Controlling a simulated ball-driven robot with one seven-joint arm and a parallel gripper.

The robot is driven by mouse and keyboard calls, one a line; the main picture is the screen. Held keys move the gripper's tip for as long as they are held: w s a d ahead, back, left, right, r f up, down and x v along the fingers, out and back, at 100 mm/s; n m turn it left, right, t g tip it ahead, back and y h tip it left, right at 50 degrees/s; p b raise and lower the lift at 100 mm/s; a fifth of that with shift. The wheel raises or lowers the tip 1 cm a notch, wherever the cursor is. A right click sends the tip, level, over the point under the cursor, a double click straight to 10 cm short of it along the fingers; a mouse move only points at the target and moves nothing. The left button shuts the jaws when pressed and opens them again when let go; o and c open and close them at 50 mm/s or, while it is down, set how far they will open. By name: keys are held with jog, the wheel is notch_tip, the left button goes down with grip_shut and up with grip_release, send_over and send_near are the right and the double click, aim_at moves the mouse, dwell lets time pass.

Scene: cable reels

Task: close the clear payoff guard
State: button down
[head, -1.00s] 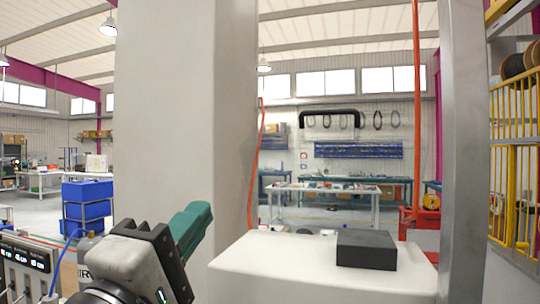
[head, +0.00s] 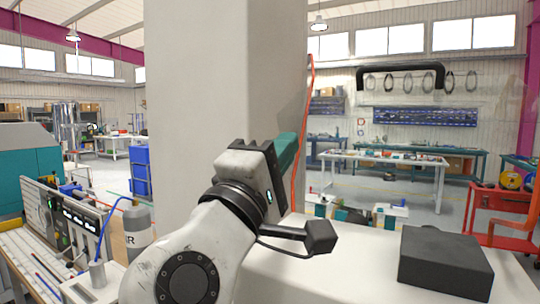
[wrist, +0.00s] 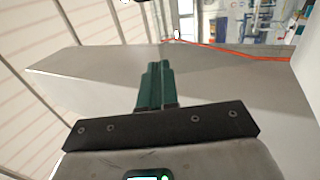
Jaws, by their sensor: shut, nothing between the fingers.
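A black handle (head: 400,70) shows high in the head view, right of the pale grey column. It seems to belong to the clear payoff guard, but the see-through panel itself can hardly be made out and its angle cannot be told. My gripper (head: 290,142) has teal fingers, closed together and empty, in front of the column, below and left of the handle. In the wrist view the shut fingers (wrist: 154,70) point at a pale grey surface, with nothing between them. The handle is not clearly visible there.
The pale column (head: 215,80) stands close behind my gripper. A dark grey block (head: 444,262) lies on a white surface (head: 350,272) at lower right. An orange cable (head: 299,150) runs down beside the column. A control panel (head: 75,222) and grey bottle (head: 137,225) stand at left.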

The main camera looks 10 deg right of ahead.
aim_at(308, 117)
jog(key=p+x, duration=0.2)
jog(key=x, duration=0.5)
jog(key=shift+w, duration=0.1)
